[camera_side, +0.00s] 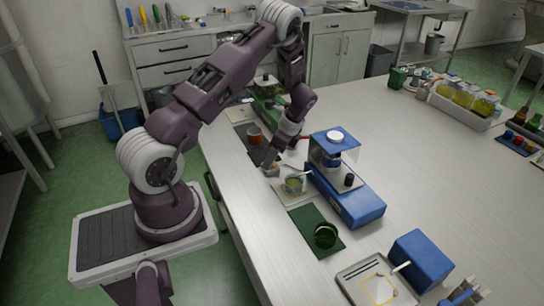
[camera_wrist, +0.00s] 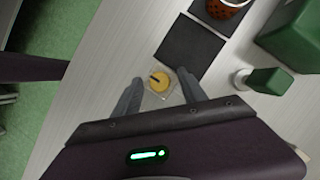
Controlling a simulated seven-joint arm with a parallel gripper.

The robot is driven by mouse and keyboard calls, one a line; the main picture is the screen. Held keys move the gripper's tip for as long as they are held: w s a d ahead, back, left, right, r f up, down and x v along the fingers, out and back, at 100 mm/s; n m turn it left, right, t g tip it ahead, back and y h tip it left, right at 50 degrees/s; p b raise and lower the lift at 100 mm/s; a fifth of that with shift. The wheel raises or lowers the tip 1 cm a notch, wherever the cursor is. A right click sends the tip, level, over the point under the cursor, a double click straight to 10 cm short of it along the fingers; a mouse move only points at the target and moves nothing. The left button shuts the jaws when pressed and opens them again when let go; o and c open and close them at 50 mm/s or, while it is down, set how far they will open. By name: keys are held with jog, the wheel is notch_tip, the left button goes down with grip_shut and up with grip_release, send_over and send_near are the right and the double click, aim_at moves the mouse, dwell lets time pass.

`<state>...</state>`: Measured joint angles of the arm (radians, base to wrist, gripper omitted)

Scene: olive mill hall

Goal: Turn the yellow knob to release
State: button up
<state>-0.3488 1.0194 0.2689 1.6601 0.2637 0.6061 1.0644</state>
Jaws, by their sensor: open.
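The yellow knob (camera_wrist: 160,83) is a small round disc with a short dark mark across its face. It sits on a small pale square plate (camera_wrist: 152,97) on the light bench, near its edge in the wrist view. My gripper (camera_wrist: 160,75) is open, with one grey finger to the left of the knob and one to the right in that view. I see no finger touching the knob, and the height of the fingertips above it is hard to judge. In the side view my gripper (camera_side: 270,160) points down over the bench's near edge; the knob is too small to make out clearly there.
Dark mats (camera_wrist: 190,47) with a reddish-brown cup (camera_wrist: 222,8) lie beyond the knob. A green machine (camera_wrist: 295,35) stands to the right. The bench's far right middle is clear.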

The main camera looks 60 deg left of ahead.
grip_shut()
jog(key=shift+n, duration=0.3)
jog(key=n+h, duration=0.1)
jog(key=n, duration=0.2)
jog(key=shift+w+a+n+g, duration=0.1)
jog(key=shift+n+g, duration=0.3)
jog(key=n+h, duration=0.2)
jog(key=n, duration=0.2)
jog(key=shift+a+n, duration=0.15)
jog(key=shift+n, duration=0.15)
jog(key=n+h, duration=0.2)
jog(key=n, duration=0.2)
jog(key=shift+a, duration=0.1)
jog(key=shift+a+n+t+h, duration=0.1)
jog(key=shift+n+t+h, duration=0.4)
jog(key=shift+n, duration=1.9)
grip_release()
